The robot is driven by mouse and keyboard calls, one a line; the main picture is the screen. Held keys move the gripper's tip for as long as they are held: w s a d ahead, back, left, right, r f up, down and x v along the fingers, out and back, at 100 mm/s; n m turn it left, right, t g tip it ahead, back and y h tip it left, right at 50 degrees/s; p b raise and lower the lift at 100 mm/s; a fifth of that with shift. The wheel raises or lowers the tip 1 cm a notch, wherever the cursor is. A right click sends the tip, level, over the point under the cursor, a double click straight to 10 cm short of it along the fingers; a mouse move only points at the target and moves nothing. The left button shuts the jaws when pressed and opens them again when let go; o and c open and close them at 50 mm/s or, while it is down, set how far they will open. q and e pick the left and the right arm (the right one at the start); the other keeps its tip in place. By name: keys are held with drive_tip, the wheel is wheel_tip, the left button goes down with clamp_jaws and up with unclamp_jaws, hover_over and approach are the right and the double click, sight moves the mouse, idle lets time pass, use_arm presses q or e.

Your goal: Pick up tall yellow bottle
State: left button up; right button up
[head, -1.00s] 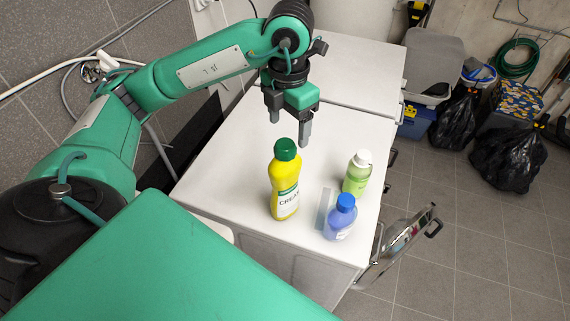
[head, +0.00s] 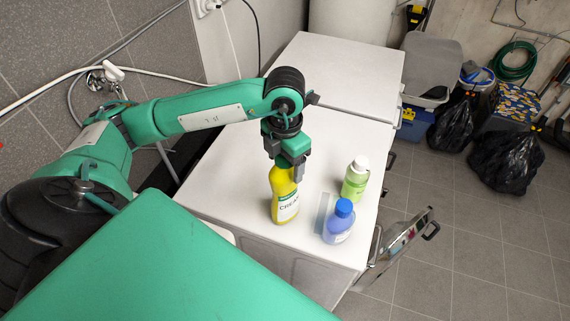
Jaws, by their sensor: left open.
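The tall yellow bottle (head: 285,200) stands upright on the white machine top (head: 235,185) in the head view. It has a label reading "CREAM". My left gripper (head: 287,167) is directly over it, pointing down, with its fingers around the top of the bottle. The gripper is open. The bottle's green cap is hidden by the gripper, and I cannot tell whether the fingers touch the bottle. My right gripper is not in view.
A green bottle with a white cap (head: 356,179) and a blue bottle (head: 340,222) stand close to the right of the yellow bottle. Black bags (head: 508,155) lie on the floor at right.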

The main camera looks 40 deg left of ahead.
use_arm(q)
drive_tip(key=shift+f, duration=0.1)
drive_tip(key=shift+c, duration=0.2)
clamp_jaws()
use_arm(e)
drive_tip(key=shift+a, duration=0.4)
use_arm(q)
drive_tip(key=shift+w, duration=0.1)
